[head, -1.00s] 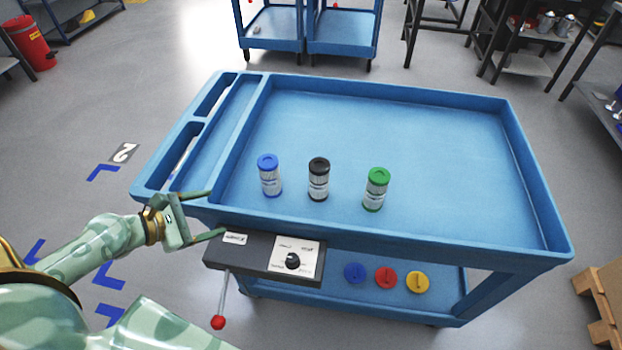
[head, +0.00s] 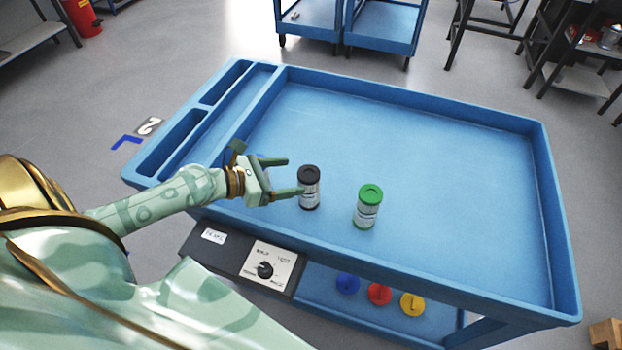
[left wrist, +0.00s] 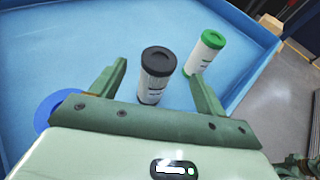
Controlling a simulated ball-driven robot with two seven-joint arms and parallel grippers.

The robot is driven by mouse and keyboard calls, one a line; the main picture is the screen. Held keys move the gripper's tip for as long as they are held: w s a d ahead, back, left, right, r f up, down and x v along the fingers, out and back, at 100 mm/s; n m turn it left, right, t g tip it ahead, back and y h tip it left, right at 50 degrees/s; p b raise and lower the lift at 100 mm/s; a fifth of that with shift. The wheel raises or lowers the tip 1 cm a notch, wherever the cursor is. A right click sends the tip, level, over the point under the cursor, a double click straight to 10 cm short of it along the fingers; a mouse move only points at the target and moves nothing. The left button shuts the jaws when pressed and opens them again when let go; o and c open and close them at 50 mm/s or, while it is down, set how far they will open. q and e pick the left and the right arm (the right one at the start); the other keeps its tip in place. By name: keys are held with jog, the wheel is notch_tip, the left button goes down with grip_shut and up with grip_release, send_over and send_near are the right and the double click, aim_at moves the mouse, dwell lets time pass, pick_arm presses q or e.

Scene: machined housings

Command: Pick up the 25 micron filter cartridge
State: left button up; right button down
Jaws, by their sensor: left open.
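Three capped filter cartridges stand on the blue cart; their label print is too small to read, so I cannot tell which is 25 micron. The black-capped cartridge (head: 310,190) stands upright just beyond my left gripper (head: 294,176). The green-capped cartridge (head: 367,208) stands to its right. The blue-capped one is mostly hidden behind my gripper; its cap shows in the left wrist view (left wrist: 52,110). My left gripper is open and empty. In the left wrist view its fingers (left wrist: 160,72) appear on either side of the black-capped cartridge (left wrist: 154,88), with the green-capped one (left wrist: 201,55) beyond.
The cart's tray (head: 430,160) has a raised rim and is clear behind and right of the cartridges. A grey control box (head: 240,258) with a knob is on its front. Blue, red and yellow discs (head: 380,293) lie on the lower shelf.

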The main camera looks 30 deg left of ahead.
aim_at(305, 174)
pick_arm(q)
jog(key=x, duration=0.8)
jog(key=shift+w+d+f+b, duration=0.1)
jog(key=shift+w+f+b, duration=0.1)
jog(key=shift+b, duration=0.1)
jog(key=shift+s, duration=0.1)
jog(key=c, duration=1.4)
jog(key=shift+r, duration=0.1)
jog(key=shift+c, duration=0.2)
